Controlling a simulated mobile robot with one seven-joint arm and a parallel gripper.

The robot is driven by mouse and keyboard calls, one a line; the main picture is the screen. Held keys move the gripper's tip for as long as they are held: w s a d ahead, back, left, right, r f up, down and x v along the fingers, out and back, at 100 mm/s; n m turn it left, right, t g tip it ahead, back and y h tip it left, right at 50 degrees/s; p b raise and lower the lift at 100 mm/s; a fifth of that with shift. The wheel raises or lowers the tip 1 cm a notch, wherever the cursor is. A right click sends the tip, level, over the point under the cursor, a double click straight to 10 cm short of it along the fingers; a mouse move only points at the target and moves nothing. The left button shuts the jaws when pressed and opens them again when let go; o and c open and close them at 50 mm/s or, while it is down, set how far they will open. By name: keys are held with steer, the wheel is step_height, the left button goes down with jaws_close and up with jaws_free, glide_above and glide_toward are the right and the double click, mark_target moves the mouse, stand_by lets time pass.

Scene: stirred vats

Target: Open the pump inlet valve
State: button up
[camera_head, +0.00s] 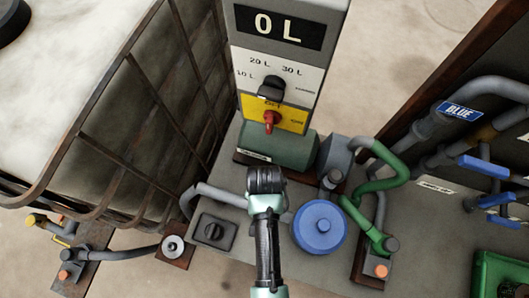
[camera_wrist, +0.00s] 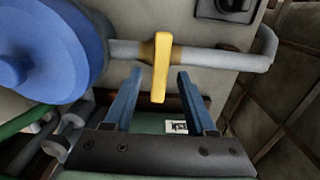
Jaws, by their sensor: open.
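A yellow valve handle (camera_wrist: 161,66) sits on a grey pipe (camera_wrist: 205,57) in the wrist view, lying crosswise to the pipe. My gripper (camera_wrist: 159,76) is open, with one blue finger on each side of the handle's free end in the picture. Gaps show between the handle and both fingers; I cannot tell how deep it reaches between them. In the head view my arm's dark end (camera_head: 266,180) is over the grey pipe (camera_head: 222,197), left of the blue round cap (camera_head: 320,226). The fingers and this handle are hidden there.
A control panel (camera_head: 274,60) reads 0 L, with a black knob (camera_head: 271,89) and red switch (camera_head: 270,121). A caged tank (camera_head: 125,115) stands left. Green pipes (camera_head: 374,186) and blue handles (camera_head: 490,167) are right. Another yellow handle (camera_head: 36,220) is lower left.

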steer(key=shift+f, duration=1.6)
jaws_close()
